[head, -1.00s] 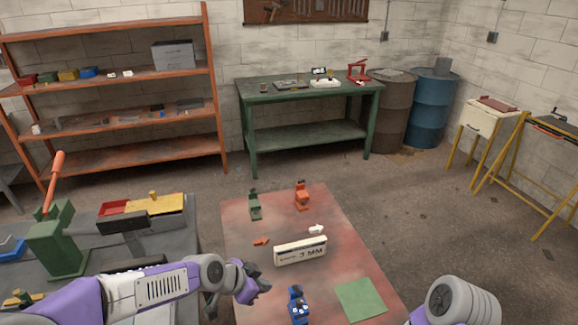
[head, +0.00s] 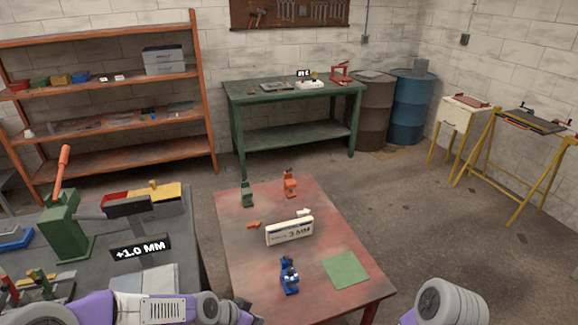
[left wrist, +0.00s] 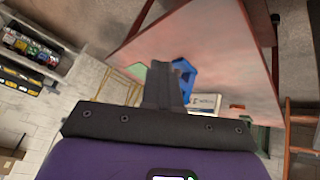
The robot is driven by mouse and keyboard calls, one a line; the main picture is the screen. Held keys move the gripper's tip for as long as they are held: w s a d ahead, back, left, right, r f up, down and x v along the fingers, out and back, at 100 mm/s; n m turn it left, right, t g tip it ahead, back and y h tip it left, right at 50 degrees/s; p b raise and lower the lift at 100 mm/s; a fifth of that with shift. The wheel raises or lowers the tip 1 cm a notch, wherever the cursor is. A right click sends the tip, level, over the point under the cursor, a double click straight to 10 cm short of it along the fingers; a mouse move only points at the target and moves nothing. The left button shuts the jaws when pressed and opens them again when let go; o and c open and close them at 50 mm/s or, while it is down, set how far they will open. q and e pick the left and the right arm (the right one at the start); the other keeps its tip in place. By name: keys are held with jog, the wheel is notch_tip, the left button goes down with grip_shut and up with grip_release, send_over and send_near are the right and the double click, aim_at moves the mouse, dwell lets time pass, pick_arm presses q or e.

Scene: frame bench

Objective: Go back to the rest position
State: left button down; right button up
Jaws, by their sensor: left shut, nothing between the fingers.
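My left gripper (head: 243,312) is at the bottom edge of the head view, low by the near left corner of the red table (head: 245,275), mostly cut off. In the left wrist view its fingers (left wrist: 172,80) are shut together with nothing between them. Behind the fingers in that view are the red table and a blue clamp (left wrist: 186,78). The gripper touches none of the things on the table that I can see.
The red table bears a blue clamp (head: 289,275), a white "3 MM" block (head: 289,231), a green square (head: 346,270), an orange clamp (head: 290,183) and a green clamp (head: 247,195). A grey bench (head: 85,265) with a green lever press (head: 62,228) stands left.

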pick_arm(q)
jog(key=s+f+n+g+y, duration=0.1)
jog(key=s+f+n+g, duration=0.2)
jog(key=s+f+n, duration=0.6)
jog(key=s+f, duration=0.8)
jog(key=f, duration=0.4)
jog(key=shift+s+a+f+y, duration=0.15)
jog(key=shift+s+a+y, duration=0.25)
